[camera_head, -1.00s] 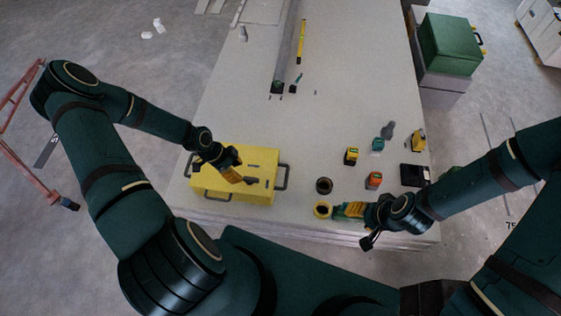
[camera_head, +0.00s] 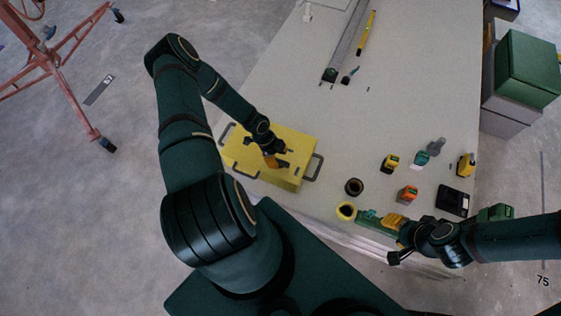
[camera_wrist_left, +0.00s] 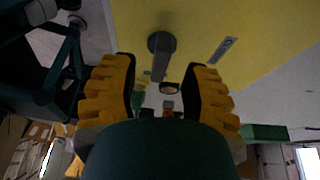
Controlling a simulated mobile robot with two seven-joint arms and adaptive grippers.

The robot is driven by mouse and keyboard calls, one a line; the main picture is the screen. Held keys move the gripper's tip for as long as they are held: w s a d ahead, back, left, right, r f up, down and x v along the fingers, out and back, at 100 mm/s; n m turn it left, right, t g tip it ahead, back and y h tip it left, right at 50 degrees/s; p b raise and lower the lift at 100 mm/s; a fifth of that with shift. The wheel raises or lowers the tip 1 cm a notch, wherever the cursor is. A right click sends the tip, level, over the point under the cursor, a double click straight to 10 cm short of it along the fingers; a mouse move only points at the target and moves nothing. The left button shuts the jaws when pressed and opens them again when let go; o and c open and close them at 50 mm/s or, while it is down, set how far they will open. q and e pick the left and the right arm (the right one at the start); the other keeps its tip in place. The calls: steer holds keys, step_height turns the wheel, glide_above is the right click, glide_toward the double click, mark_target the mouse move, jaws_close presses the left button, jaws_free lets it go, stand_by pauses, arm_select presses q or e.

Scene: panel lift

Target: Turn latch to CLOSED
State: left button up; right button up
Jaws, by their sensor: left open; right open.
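The yellow case (camera_head: 298,150) lies on the table, with dark handles at its ends. In the left wrist view its yellow face (camera_wrist_left: 265,25) fills the top, with a dark grey round-ended lever (camera_wrist_left: 162,44), which looks like the latch, and a small grey label (camera_wrist_left: 223,50) beside it. My left gripper (camera_head: 274,160) is over the case; in the left wrist view its orange ribbed fingers (camera_wrist_left: 160,90) are spread with the lever just beyond and between them, apparently not gripped. Label text is unreadable. My right gripper (camera_head: 390,221) is open near the table's front edge, beside a green item (camera_head: 372,226).
A long grey rail (camera_head: 345,45) lies further back. The table's middle is clear. Green and grey boxes (camera_head: 527,70) stand at right.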

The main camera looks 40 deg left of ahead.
arm_select(q)
steer(key=shift+x, duration=1.35)
steer(key=shift+o, duration=0.3)
jaws_close()
